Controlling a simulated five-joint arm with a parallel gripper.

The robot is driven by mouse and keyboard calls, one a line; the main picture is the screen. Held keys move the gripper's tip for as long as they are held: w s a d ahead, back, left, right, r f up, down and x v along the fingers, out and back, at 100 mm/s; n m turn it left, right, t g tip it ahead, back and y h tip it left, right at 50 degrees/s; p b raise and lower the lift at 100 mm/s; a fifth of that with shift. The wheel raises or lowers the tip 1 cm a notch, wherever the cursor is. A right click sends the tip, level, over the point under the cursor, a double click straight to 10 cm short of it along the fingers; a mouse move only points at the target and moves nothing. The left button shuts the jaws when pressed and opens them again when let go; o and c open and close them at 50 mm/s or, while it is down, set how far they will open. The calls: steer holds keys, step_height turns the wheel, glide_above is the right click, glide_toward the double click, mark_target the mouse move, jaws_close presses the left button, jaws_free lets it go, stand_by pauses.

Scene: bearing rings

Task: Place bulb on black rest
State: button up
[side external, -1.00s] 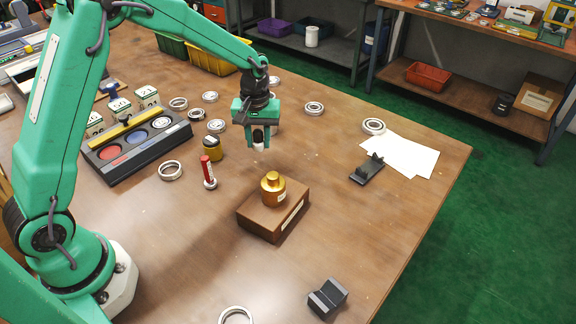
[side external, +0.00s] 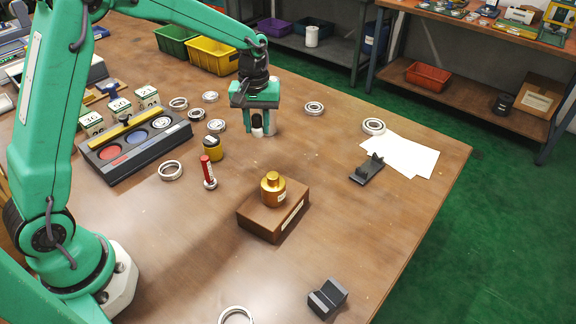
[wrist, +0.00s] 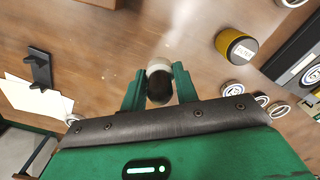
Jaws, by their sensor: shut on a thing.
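My gripper (side external: 259,128) is shut on the bulb (side external: 257,131), a small white piece with a dark part, and holds it over the back middle of the table. In the wrist view the bulb (wrist: 158,66) sits between the two green fingers of my gripper (wrist: 158,80). Two black pieces could be the rest. A black stand with two uprights (side external: 367,170) lies by the white papers, and also shows in the wrist view (wrist: 39,70). A black notched block (side external: 327,298) lies near the front edge. Both look empty and are apart from my gripper.
A red-and-silver piece (side external: 208,172), a yellow-and-black cylinder (side external: 212,148) and several metal rings (side external: 170,170) lie left. A black tray (side external: 135,150) with coloured discs is further left. The table's right part is mostly clear.

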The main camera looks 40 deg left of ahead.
steer(key=shift+w+d, duration=0.1)
steer(key=shift+d, duration=0.05)
steer(key=w+d+r+n, duration=0.1)
steer(key=d+r, duration=0.1)
steer(key=d, duration=1.3)
steer(key=w+d+r, duration=0.2)
steer(key=d, duration=1.3)
steer(key=shift+w+d+r+n, duration=0.15)
steer(key=shift+w+d+n, duration=0.1)
steer(key=shift+d+n, duration=0.15)
glide_above(363, 172)
step_height(363, 172, down, 7)
steer(key=shift+f, duration=2)
steer(key=shift+f, duration=0.15)
